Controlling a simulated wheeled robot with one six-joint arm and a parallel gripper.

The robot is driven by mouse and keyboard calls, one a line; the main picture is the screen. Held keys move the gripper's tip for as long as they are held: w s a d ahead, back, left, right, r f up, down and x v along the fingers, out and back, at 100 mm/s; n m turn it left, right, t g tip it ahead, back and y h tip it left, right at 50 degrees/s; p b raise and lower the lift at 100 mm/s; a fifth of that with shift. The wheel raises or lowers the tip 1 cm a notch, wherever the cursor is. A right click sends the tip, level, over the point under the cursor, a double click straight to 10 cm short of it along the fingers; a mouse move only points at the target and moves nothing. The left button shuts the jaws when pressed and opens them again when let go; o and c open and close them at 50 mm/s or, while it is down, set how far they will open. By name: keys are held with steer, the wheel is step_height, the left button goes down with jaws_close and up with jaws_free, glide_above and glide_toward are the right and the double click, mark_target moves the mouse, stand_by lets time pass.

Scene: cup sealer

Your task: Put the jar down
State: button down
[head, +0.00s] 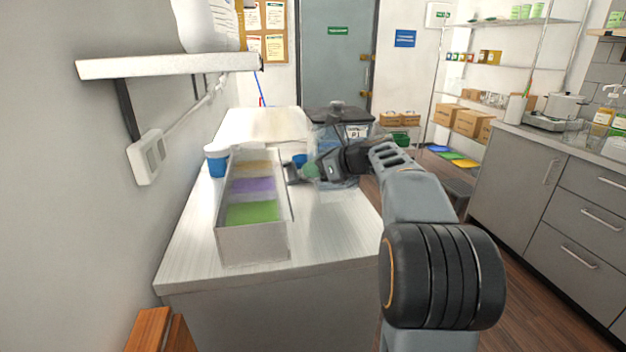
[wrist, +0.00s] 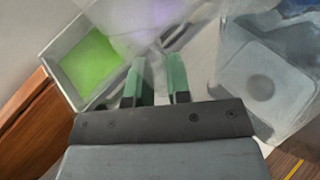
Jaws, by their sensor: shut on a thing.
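The clear jar (head: 325,183) shows in the head view at the right side of the white counter, largely see-through and partly covered by my gripper. In the wrist view a clear, squarish body (wrist: 268,80) with a round mark fills the right side. My gripper (head: 300,172) is at the jar's left side in the head view. Its green fingers (wrist: 159,78) are a little apart in the wrist view and hold the jar; the clear part between them is hard to make out. I cannot tell whether the jar's bottom touches the counter.
A white tray (head: 253,246) with yellow, purple and green sections stands left of my gripper. A blue and white cup (head: 216,162) is beside it. A dark top (head: 340,113) and a "P1" label (head: 357,131) overlap the jar. The counter front (head: 335,225) is clear.

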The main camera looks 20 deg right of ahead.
mark_target(314, 181)
steer(key=shift+f, duration=1.35)
steer(key=shift+f+b, duration=0.2)
steer(key=shift+b, duration=0.15)
steer(key=c, duration=1.1)
jaws_free()
